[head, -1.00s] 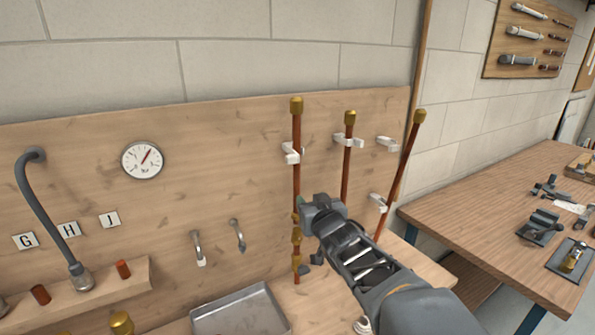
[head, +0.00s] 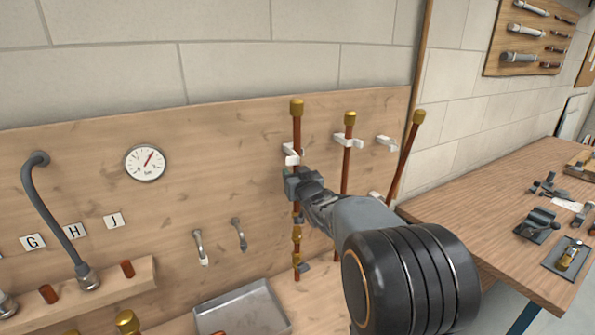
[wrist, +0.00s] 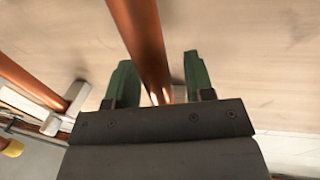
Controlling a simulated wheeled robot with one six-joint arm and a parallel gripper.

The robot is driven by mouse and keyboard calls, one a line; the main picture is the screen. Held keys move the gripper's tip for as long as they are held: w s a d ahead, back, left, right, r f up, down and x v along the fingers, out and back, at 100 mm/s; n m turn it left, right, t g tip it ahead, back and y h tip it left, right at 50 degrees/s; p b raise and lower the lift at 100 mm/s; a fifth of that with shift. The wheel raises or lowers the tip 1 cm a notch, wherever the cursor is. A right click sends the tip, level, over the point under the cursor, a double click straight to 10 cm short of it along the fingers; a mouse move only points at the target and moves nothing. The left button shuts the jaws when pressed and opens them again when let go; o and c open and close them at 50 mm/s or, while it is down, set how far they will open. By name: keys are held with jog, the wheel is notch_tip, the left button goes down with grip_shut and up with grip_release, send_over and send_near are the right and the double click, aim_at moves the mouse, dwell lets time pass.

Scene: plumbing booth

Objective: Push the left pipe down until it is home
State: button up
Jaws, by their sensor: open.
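The left pipe (head: 297,130) is copper with a brass cap on top. It stands upright against the wooden board, beside a white clip (head: 292,152). My gripper (head: 291,184) is at this pipe, just below the clip. In the wrist view the pipe (wrist: 143,45) runs between the two green fingers of my gripper (wrist: 157,82). The fingers are apart, with space on both sides of the pipe. Below my gripper the pipe carries brass fittings (head: 297,233). Its lower end is near the bench, and I cannot tell how deep it sits.
A middle pipe (head: 347,155) stands in its own clip, and a right pipe (head: 405,155) leans to the right. A metal tray (head: 243,310) lies at the bottom. A gauge (head: 145,162) and two hooks hang on the board. A workbench (head: 480,220) is at the right.

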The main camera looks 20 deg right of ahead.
jog(key=shift+w, duration=0.45)
jog(key=shift+c, duration=0.3)
grip_shut()
